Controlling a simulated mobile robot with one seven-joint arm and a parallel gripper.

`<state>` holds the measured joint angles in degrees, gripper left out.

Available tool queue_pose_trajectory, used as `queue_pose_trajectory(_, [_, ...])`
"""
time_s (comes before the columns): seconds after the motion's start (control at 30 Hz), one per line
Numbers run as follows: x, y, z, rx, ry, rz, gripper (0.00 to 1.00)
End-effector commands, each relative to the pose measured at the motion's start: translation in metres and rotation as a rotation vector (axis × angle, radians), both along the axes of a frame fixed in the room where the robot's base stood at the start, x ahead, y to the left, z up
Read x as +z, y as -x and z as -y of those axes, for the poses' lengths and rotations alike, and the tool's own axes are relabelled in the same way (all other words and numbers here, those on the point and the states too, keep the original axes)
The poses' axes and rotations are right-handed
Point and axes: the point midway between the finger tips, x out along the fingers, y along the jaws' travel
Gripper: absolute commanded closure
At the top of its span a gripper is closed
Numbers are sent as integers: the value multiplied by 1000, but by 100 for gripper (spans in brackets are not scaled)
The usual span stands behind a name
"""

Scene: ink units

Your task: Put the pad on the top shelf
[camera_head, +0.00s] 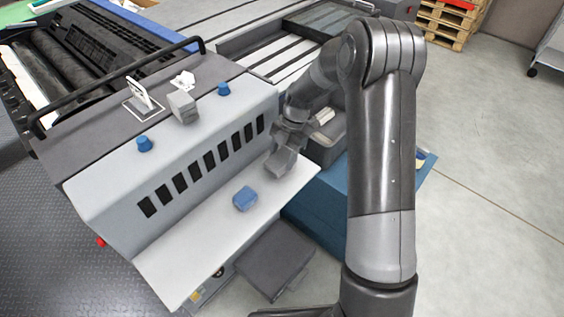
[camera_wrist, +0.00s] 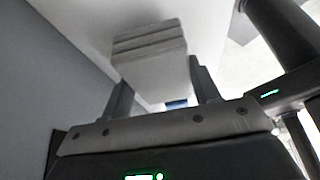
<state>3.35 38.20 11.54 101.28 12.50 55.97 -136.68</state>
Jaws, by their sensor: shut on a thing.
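My gripper (camera_head: 284,158) is over the right end of the white lower ledge (camera_head: 190,247). In the wrist view its two fingers (camera_wrist: 162,88) are closed on either side of a light grey grooved block (camera_wrist: 150,42), which looks like the pad. In the head view the held block is hard to tell from the grey fingers. I cannot tell whether it touches the ledge. The upper shelf (camera_head: 105,173) is the light grey top of the machine above a row of dark slots.
A blue block (camera_head: 244,199) lies on the lower ledge, left of my gripper. On the upper part stand a grey block (camera_head: 183,107), two blue knobs (camera_head: 144,144) and a white card stand (camera_head: 141,95). A dark flat box (camera_head: 276,258) is below the ledge.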

Motion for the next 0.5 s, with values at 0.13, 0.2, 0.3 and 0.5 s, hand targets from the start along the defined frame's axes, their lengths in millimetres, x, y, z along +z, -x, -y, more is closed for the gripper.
queue_pose_trajectory(0.13, [-23, 1, -1, 1, 0, -3, 66])
queue_pose_trajectory(0.2, [-26, 0, 0, 0, 0, 0, 66])
queue_pose_trajectory(0.3, [-26, 0, 0, 0, -1, 1, 66])
queue_pose_trajectory(0.5, [-28, 0, 0, 0, -1, -1, 66])
